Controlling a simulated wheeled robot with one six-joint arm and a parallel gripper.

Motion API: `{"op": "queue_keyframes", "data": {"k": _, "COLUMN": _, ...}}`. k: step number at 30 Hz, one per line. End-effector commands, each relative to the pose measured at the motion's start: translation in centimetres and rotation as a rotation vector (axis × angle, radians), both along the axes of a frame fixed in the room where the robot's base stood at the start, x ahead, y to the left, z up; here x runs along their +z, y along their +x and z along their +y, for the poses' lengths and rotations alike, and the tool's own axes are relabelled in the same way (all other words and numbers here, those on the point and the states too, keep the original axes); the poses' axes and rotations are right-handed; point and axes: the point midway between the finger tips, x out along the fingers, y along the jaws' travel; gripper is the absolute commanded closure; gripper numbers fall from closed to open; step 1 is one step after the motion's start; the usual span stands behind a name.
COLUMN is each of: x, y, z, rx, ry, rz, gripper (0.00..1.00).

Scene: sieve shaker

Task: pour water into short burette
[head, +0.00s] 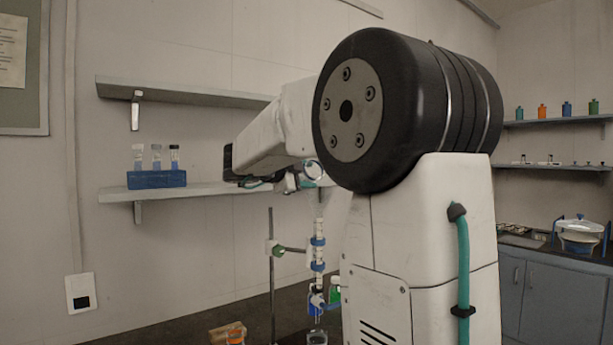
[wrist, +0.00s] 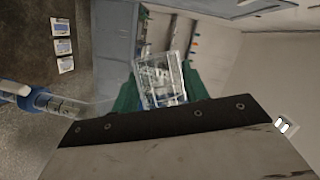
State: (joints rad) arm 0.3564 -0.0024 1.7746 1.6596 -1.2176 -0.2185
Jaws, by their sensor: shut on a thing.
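My gripper (wrist: 158,88) is shut on a clear glass beaker (wrist: 160,72), held between its green finger pads. In the head view the round glass beaker (head: 313,171) shows tilted above the burette, partly behind my arm. The short burette (head: 319,254) stands upright in a clamp, with blue bands and a clear upper end below the beaker. In the wrist view the burette (wrist: 22,94) comes in from the left, and a clear flared shape reaches from it toward the beaker. I cannot tell whether water is flowing.
A stand rod (head: 271,275) with a green clamp holds the burette over the dark bench. A blue tube rack (head: 157,180) sits on the lower wall shelf (head: 190,192).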

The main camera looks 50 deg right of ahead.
Motion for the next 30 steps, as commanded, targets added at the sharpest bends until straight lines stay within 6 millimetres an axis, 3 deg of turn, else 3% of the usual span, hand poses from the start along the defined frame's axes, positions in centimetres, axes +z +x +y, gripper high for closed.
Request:
{"op": "queue_keyframes", "data": {"k": 8, "x": -0.7, "y": -0.4, "z": 0.2, "rx": 0.0, "ry": -0.084, "rz": -0.205, "gripper": 0.79}}
{"op": "queue_keyframes", "data": {"k": 22, "x": 0.3, "y": -1.1, "z": 0.5, "rx": 0.001, "ry": -0.209, "rz": -0.511, "gripper": 0.79}}
{"op": "queue_keyframes", "data": {"k": 30, "x": -0.5, "y": -0.1, "z": 0.5, "rx": 0.006, "ry": -0.081, "rz": -0.208, "gripper": 0.79}}
